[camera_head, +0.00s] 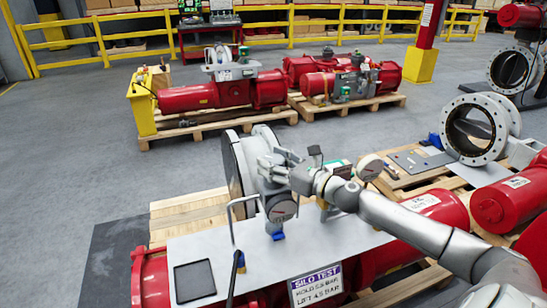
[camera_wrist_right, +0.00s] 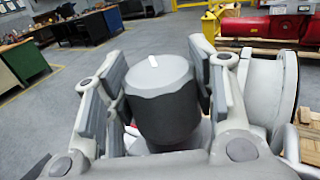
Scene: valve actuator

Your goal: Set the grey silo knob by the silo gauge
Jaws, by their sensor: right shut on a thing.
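The grey knob (camera_wrist_right: 160,98) stands between the two finger pads of my right gripper (camera_wrist_right: 163,92) in the right wrist view. It is a dark faceted cylinder with a lighter top and a short white mark near the top's far edge. The right gripper (camera_head: 274,170) is shut on it; in the head view, the fingers largely hide the knob. Just below the gripper is a round dial (camera_head: 282,208); its reading is too small to tell. A white sign (camera_head: 317,286) headed SILO TEST stands in front, with hold and lift pressures in bar. My left gripper is out of view.
A grey plate (camera_head: 330,238) lies over red actuator cylinders, with a dark tablet-like panel (camera_head: 194,281) and a bent metal handle (camera_head: 234,225) at its left. Another round dial (camera_head: 369,167) is right of the gripper. Pallets with red actuators (camera_head: 215,95) stand behind; the floor between is clear.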

